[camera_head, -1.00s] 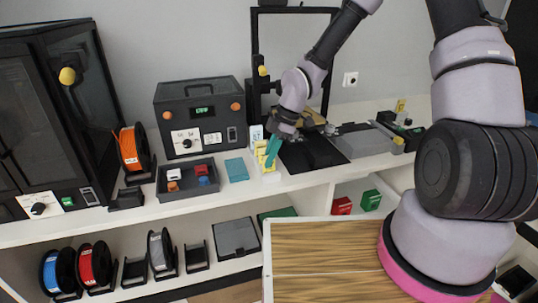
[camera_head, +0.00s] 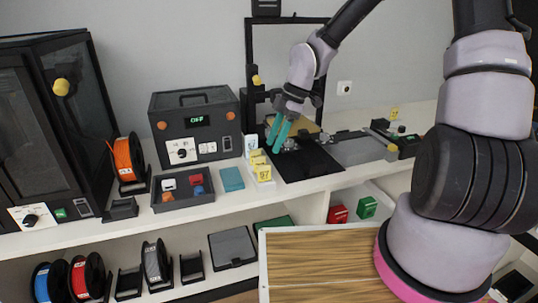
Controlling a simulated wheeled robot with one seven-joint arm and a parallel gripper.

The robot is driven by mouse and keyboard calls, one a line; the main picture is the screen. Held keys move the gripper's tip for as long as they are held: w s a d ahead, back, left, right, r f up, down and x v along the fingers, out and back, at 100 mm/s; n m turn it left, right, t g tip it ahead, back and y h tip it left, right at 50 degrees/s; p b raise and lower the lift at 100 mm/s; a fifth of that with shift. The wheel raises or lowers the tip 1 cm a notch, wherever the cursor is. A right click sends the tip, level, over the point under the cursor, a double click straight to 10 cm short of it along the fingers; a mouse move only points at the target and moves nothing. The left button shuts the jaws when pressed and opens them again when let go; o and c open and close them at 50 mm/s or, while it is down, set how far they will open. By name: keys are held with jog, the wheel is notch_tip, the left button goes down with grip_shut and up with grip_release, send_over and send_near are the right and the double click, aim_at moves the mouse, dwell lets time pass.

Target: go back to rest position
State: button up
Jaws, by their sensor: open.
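My gripper (camera_head: 277,136) has teal fingers, which are apart with nothing seen between them. It hangs above the counter, over the black mat (camera_head: 306,161), a little right of a small white holder with yellow labelled items (camera_head: 261,168). My arm reaches up from it across the top of the view and down on the right to my base.
On the counter (camera_head: 235,203) stand a dark box with a display (camera_head: 198,124), a grey tray with small blocks (camera_head: 183,203), a teal block (camera_head: 231,179) and an orange spool (camera_head: 126,159). A black printer frame (camera_head: 249,76) rises behind my gripper. Several spools sit on the lower shelf.

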jog(key=shift+v, duration=0.95)
jog(key=s+d+r+m+t+h, duration=0.3)
jog(key=d+r+m+t+h, duration=0.1)
jog(key=d+r+m, duration=0.8)
jog(key=s+d+r+m+t+y, duration=0.1)
jog(key=s+d+r+m+t, duration=0.3)
jog(key=s+r+m, duration=0.6)
notch_tip(320, 180, up, 4)
jog(key=d+m, duration=0.2)
jog(key=m, duration=0.1)
jog(key=shift+s+d+t+y, duration=0.2)
jog(key=shift+d+t+y, duration=0.1)
jog(key=shift+d, duration=0.1)
jog(key=shift+f, duration=0.1)
